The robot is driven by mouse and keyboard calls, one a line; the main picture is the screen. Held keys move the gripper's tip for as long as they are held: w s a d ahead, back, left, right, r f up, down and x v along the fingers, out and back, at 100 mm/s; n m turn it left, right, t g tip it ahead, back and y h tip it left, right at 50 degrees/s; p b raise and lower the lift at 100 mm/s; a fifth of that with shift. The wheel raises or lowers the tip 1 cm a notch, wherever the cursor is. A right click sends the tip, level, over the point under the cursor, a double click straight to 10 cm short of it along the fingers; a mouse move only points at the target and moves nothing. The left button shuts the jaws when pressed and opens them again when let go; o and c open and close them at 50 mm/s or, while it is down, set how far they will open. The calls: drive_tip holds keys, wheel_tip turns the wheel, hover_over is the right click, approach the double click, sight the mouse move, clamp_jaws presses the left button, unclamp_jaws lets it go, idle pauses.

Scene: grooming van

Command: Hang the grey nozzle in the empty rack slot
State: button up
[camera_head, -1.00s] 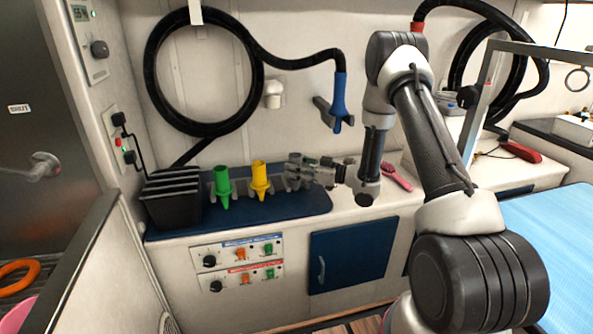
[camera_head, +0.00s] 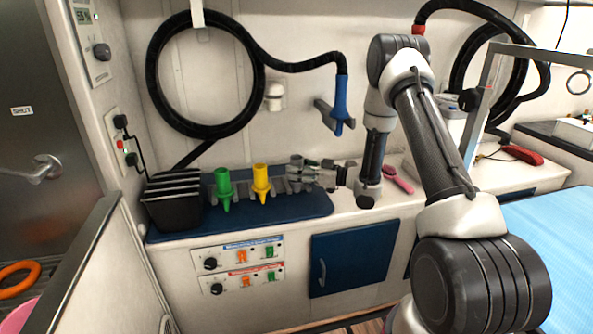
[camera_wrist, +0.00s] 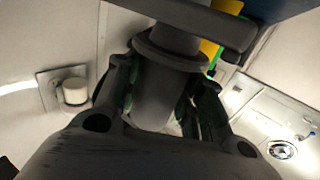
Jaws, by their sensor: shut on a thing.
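My gripper (camera_head: 300,174) is at the right end of the grey rack (camera_head: 243,191), to the right of the yellow nozzle. It is shut on the grey nozzle (camera_wrist: 165,88), whose body and wider collar show between the fingers in the wrist view. A grey bar (camera_wrist: 222,29) crosses close by the collar there; I cannot tell whether the nozzle is seated in a slot. In the head view the fingers mostly hide the grey nozzle. The yellow nozzle (camera_head: 261,180) and the green nozzle (camera_head: 223,186) hang upright in the rack, tips down.
A black bin (camera_head: 172,208) with dividers stands left of the rack on the blue mat (camera_head: 290,208). A blue dryer nozzle on a hose (camera_head: 341,100) hangs above. A pink brush (camera_head: 398,180) lies right of my wrist.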

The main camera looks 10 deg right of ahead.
drive_tip(key=shift+f, duration=0.25)
drive_tip(key=shift+f, duration=0.4)
drive_tip(key=o, duration=1.8)
drive_tip(key=shift+o, duration=0.2)
drive_tip(key=shift+d, duration=0.1)
drive_tip(key=v, duration=1)
idle(0.6)
